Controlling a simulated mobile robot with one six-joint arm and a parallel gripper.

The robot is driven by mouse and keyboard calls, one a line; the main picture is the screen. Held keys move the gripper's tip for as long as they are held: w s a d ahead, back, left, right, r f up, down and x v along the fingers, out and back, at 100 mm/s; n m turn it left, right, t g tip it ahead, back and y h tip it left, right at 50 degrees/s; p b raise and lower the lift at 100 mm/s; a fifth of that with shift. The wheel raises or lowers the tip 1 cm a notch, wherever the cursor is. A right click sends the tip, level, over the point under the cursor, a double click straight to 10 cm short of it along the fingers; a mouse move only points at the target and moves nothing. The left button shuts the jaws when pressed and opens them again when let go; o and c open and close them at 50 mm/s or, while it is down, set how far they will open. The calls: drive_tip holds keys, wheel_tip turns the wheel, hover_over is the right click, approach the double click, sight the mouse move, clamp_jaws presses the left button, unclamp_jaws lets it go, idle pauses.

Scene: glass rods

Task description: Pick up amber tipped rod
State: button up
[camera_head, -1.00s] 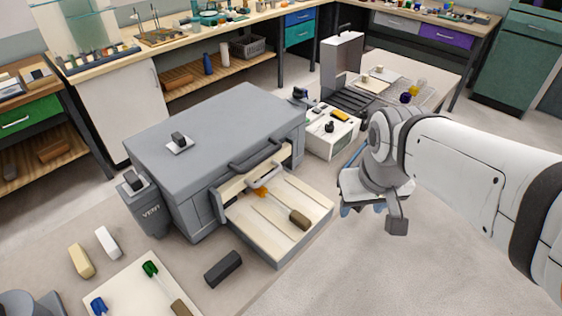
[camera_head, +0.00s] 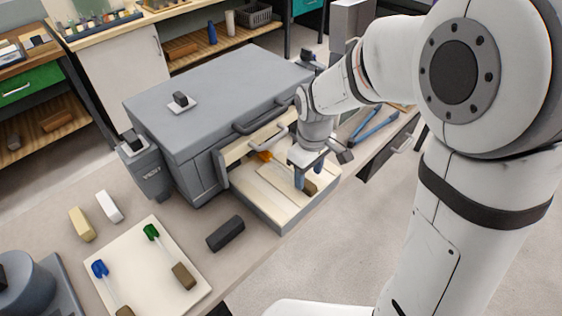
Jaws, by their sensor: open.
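The amber tipped rod (camera_head: 263,156) lies in the open wooden drawer (camera_head: 268,203) of the grey box. Its amber tip shows near the drawer's back. Its brown handle (camera_head: 310,187) lies toward the drawer's front right, partly hidden by my gripper. My gripper (camera_head: 309,174) points down over the drawer at the handle end. Its blue fingers are open, one on each side of the handle as seen here. I cannot tell whether they touch it.
The grey box (camera_head: 215,110) stands behind the drawer. A dark block (camera_head: 225,233) lies left of the drawer. A pale board (camera_head: 150,270) at lower left holds a green tipped rod (camera_head: 167,257) and a blue tipped rod (camera_head: 108,284). Blue-handled tongs (camera_head: 375,127) lie at right.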

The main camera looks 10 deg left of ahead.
drive_tip(key=shift+f, duration=1.5)
drive_tip(key=shift+c, duration=0.3)
drive_tip(key=c, duration=1)
drive_tip(key=shift+c, duration=0.2)
drive_tip(key=shift+r, duration=0.2)
